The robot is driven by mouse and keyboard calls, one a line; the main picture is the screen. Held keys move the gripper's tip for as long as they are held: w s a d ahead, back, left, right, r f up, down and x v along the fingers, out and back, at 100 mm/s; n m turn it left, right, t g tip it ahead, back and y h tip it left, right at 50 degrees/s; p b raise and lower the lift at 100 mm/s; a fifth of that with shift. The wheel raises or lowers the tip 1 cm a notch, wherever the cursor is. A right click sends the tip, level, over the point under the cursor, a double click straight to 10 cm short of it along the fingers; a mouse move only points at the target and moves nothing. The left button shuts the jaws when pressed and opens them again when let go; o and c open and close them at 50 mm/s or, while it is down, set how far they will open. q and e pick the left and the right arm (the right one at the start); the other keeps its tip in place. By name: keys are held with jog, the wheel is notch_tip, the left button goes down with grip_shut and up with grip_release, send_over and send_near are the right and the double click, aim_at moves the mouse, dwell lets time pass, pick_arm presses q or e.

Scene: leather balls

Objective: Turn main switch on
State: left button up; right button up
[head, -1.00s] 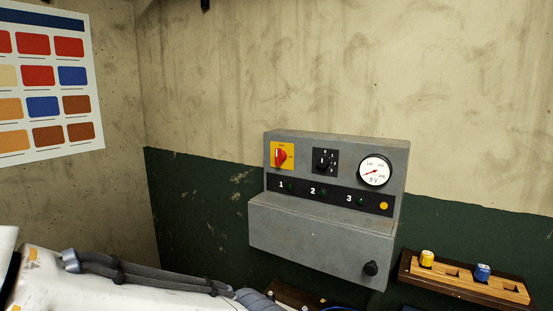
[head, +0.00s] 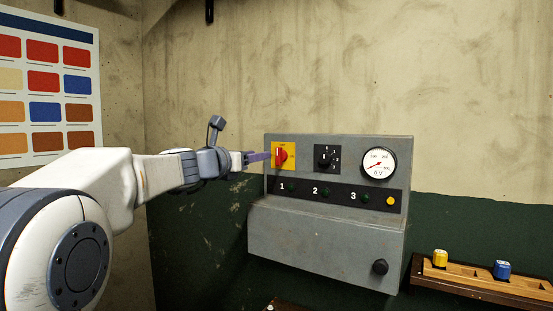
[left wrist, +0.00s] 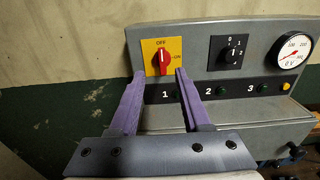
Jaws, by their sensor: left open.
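The main switch is a red rotary knob (head: 280,156) on a yellow plate at the upper left of the grey control box (head: 325,236). In the left wrist view the red knob (left wrist: 162,61) stands upright, its mark toward "OFF", with "ON" at the right of the plate. My left gripper (head: 265,156) is just left of the knob in the head view. In the left wrist view its purple fingers (left wrist: 160,74) are open, with the knob between and beyond their tips; I cannot tell whether they touch it. My right gripper is not in view.
A black selector dial (head: 325,158), a round gauge (head: 379,163) and a row of numbered lamps (head: 325,192) share the panel. A black knob (head: 380,267) juts out below.

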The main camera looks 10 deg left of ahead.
aim_at(277, 152)
pick_arm(q)
jog(key=p+x, duration=0.3)
jog(key=x, duration=0.5)
jog(key=shift+w+d, duration=0.25)
jog(key=shift+d, duration=0.05)
jog(key=shift+w+d, duration=0.2)
jog(key=shift+w, duration=0.3)
grip_shut()
